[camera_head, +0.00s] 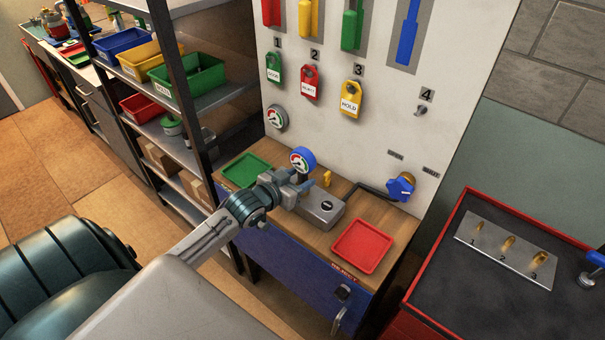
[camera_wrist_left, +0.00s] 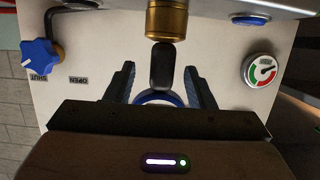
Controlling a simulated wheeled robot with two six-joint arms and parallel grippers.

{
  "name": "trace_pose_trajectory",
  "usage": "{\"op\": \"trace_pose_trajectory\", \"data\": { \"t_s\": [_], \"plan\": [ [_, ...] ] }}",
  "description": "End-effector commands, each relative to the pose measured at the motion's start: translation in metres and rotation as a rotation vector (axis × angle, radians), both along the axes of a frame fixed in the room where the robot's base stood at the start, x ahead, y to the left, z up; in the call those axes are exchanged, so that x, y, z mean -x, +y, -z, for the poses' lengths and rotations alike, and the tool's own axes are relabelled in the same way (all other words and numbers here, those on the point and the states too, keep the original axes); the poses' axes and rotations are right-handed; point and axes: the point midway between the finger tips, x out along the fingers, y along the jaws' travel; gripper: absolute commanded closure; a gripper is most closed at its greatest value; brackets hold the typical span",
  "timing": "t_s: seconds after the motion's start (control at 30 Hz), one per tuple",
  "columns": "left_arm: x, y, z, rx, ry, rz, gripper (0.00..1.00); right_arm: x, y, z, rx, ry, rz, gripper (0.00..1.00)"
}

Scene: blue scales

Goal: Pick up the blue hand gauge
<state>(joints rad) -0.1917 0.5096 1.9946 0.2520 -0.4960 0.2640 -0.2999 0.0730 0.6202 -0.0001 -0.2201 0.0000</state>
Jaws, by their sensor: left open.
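The blue hand gauge (camera_head: 302,160) has a blue round rim and a white dial with coloured marks. It is upright, dial up, beside a grey metal box (camera_head: 322,207) on the wooden bench. My left gripper (camera_head: 293,182) is at the gauge's lower part, just below the dial. In the left wrist view its two open fingers stand on either side of the gauge's black stem (camera_wrist_left: 162,66) and blue rim (camera_wrist_left: 158,97), with a visible gap on each side. A brass fitting (camera_wrist_left: 167,20) shows at the stem's end. My right gripper is in neither view.
A green tray (camera_head: 246,169) lies left of the gauge and a red tray (camera_head: 362,246) lies to the right. A blue valve knob (camera_head: 400,187) and a wall gauge (camera_head: 276,117) are on the white panel behind. A dark shelf post (camera_head: 180,85) stands at left.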

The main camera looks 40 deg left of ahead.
Motion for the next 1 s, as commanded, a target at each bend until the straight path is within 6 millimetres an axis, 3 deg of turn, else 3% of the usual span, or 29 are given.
{"op": "trace_pose_trajectory", "data": {
  "t_s": [0.23,0.57,0.8,1.0],
  "plan": [
    [-0.033,0.0,0.009,0.004,-0.002,-0.002,0.51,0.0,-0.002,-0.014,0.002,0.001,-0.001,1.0],
    [-0.039,0.0,0.013,0.0,-0.001,0.0,0.51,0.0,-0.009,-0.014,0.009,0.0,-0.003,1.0],
    [-0.039,0.0,0.013,0.0,0.0,0.0,0.98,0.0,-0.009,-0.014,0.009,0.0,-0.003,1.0],
    [-0.039,0.0,0.012,0.0,-0.002,0.0,1.0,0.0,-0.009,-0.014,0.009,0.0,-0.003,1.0]
  ]
}}
